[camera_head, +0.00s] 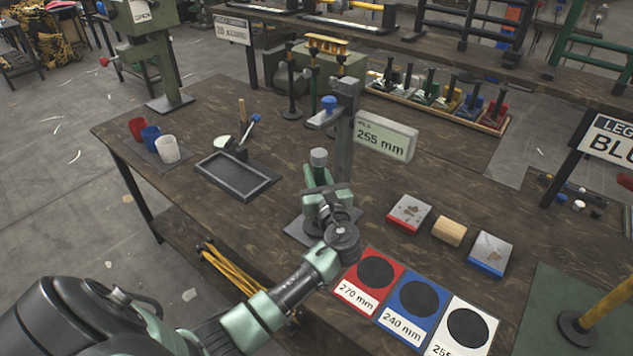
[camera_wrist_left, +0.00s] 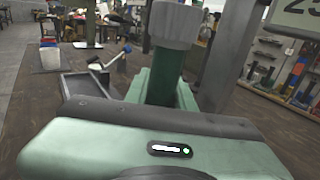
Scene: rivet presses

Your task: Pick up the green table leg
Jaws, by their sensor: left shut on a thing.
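The green table leg (camera_head: 318,177), with a grey round end (camera_head: 318,157) on top, stands upright in my left gripper (camera_head: 325,197), beside the grey post of the height gauge (camera_head: 344,135). The gauge carries a sign reading 255 mm (camera_head: 386,137). In the left wrist view the leg (camera_wrist_left: 165,75) rises close behind the green gripper body, its grey end at the top. My left gripper is shut on the leg. Its fingers and the leg's lower end are mostly hidden, so I cannot tell whether the leg touches the gauge base (camera_head: 297,231). My right gripper is not in view.
Red, blue and white mats (camera_head: 352,291) marked with lengths lie at the front edge. Three small blocks (camera_head: 449,231) lie behind them. A black tray (camera_head: 215,178) and three cups (camera_head: 167,150) are at left. A yellow leg (camera_head: 606,302) with a black base is at right.

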